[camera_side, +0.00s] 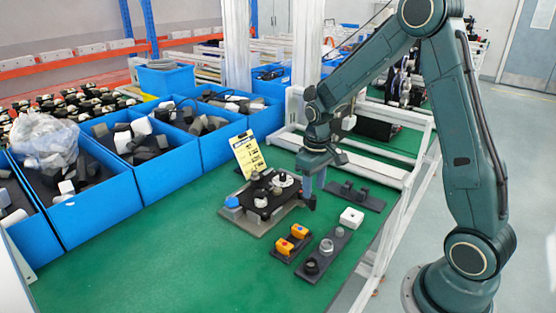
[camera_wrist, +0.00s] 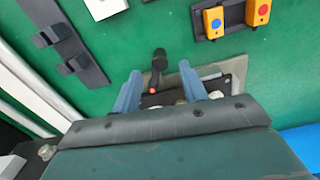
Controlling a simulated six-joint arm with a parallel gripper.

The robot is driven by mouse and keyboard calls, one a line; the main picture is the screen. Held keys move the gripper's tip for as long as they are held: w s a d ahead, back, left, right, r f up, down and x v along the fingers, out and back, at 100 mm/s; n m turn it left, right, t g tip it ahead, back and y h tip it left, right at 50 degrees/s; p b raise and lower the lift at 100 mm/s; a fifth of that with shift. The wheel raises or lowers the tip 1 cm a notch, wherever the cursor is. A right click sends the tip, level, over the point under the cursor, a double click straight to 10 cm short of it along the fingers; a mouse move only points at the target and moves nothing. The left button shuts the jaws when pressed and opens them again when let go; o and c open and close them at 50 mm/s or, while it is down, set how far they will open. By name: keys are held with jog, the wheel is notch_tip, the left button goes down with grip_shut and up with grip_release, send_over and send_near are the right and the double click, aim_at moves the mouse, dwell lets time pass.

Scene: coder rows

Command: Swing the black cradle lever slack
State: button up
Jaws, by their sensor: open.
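The black cradle lever (camera_wrist: 158,63) shows in the wrist view as a dark arm with a rounded end, with a small orange-red spot near its lower end. It lies between the two blue-grey fingers of my gripper (camera_wrist: 160,72), which are apart; I cannot tell whether either finger touches it. In the side view my gripper (camera_side: 308,185) points down at the right edge of the black cradle fixture (camera_side: 262,200), which sits on a grey plate (camera_side: 236,220). The wrist housing hides most of the fixture in the wrist view.
Two orange button boxes (camera_side: 291,239), a strip with round knobs (camera_side: 327,250), a white box (camera_side: 351,217) and a dark bracket strip (camera_side: 356,195) stand nearby. A yellow card (camera_side: 248,155) stands behind the fixture. Blue bins (camera_side: 165,165) line the left. The green front area is clear.

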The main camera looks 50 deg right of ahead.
aim_at(313, 197)
jog(key=shift+f, duration=2)
jog(key=shift+c, duration=0.4)
grip_shut()
